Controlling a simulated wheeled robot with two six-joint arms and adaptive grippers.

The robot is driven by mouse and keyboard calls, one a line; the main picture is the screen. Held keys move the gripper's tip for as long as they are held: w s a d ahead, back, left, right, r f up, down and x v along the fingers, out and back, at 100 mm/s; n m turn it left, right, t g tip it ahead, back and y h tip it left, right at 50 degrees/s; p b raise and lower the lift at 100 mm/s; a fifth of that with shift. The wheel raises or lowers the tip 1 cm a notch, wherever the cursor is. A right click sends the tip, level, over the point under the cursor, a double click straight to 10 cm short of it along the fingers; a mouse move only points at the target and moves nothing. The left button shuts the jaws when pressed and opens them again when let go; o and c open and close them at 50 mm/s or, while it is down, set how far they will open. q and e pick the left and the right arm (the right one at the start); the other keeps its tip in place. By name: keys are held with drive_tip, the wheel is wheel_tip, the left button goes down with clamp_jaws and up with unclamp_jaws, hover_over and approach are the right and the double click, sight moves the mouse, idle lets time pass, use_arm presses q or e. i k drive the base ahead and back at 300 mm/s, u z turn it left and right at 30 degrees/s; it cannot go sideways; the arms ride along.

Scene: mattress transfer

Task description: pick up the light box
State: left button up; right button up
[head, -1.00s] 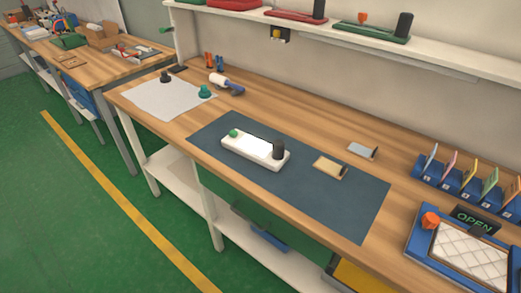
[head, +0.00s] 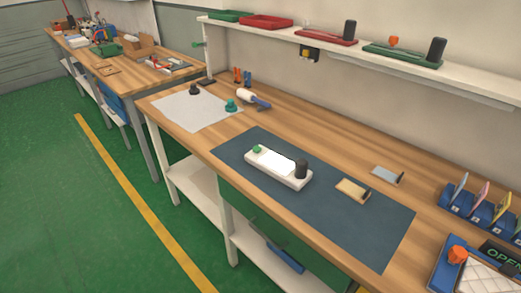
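A long white box (head: 278,168) with a bright, glowing-looking top lies on the dark blue mat (head: 340,219) on the workbench. A dark sign (head: 497,254) with lit green letters "OPEN" is cut off at the right edge. I cannot tell for sure which one the task calls the light box; the white box fits by look. Neither of my grippers is in view.
A tan block (head: 352,190) and a grey plate (head: 387,174) lie right of the white box. A blue tray (head: 440,275) with a quilted pad and a rack of cards (head: 480,210) stand at the right. A shelf (head: 370,55) runs above the back.

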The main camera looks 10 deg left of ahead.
sight(295, 175)
drive_tip(key=u, duration=1.5)
drive_tip(key=i, duration=1.65)
drive_tip(key=z, duration=2.8)
